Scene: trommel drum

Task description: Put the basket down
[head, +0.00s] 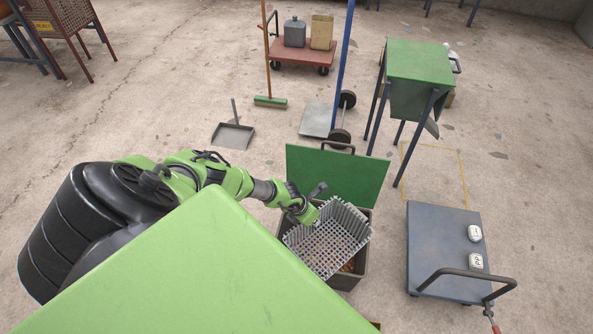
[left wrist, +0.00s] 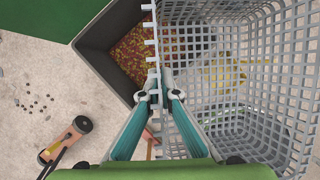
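The grey mesh basket (head: 330,243) hangs tilted over an open dark bin (head: 345,282) in the head view. My left gripper (head: 311,207) is at the basket's upper left rim. In the left wrist view its teal fingers (left wrist: 158,92) are shut on the rim of the basket (left wrist: 235,75), which fills the right side. The mesh is see-through and the basket looks empty. Red and yellow bits (left wrist: 133,55) lie in the bin below. The basket hides part of the bin. My right gripper is in neither view.
The bin's green lid (head: 338,172) stands open behind it. A grey-blue platform cart (head: 437,240) with two white items is at right. A green hopper (head: 420,62) stands behind. A yellow outline (head: 465,180) marks bare floor. A dustpan (head: 233,135) lies at left.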

